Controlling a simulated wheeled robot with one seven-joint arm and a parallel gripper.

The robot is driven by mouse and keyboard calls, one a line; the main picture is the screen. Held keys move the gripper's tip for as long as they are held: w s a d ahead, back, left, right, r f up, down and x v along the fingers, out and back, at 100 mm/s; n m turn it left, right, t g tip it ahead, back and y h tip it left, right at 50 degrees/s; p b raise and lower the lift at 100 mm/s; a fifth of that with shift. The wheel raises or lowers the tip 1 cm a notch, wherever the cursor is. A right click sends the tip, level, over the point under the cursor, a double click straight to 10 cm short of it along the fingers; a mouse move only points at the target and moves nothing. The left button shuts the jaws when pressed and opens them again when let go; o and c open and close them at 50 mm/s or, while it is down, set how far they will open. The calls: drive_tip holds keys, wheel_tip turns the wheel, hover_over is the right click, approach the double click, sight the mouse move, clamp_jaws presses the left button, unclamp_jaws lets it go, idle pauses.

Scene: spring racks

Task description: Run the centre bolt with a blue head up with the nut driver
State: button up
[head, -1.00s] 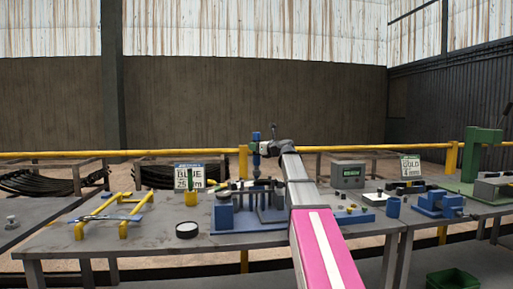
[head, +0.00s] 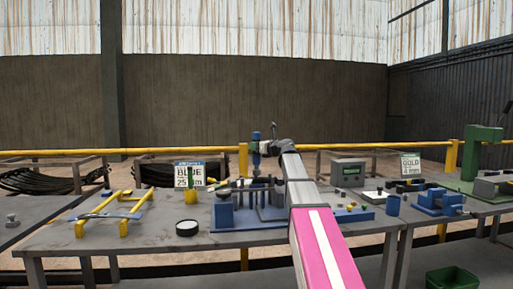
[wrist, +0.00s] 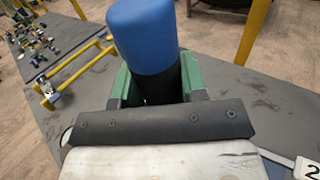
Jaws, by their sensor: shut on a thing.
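My gripper (head: 262,147) is shut on the nut driver (head: 256,140), which stands about upright with its blue end on top. In the wrist view the nut driver's blue cap (wrist: 142,35) and black body sit between my green jaws. In the head view it is above the blue fixture (head: 224,214) on the bench. Its lower end is near the fixture's top, but I cannot tell whether it touches anything. The centre bolt with a blue head cannot be made out; the wrist view hides what lies under the driver.
A yellow stand (head: 124,229) with a leaf on it is at the left. A BLUE 25 sign (head: 188,174) stands behind. A grey readout box (head: 348,173) and a blue vise (head: 438,203) are to the right.

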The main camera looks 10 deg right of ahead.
sight(257, 134)
drive_tip(key=shift+f, duration=0.8)
idle(1.7)
drive_tip(key=shift+r, duration=3.5)
drive_tip(key=shift+s, duration=0.1)
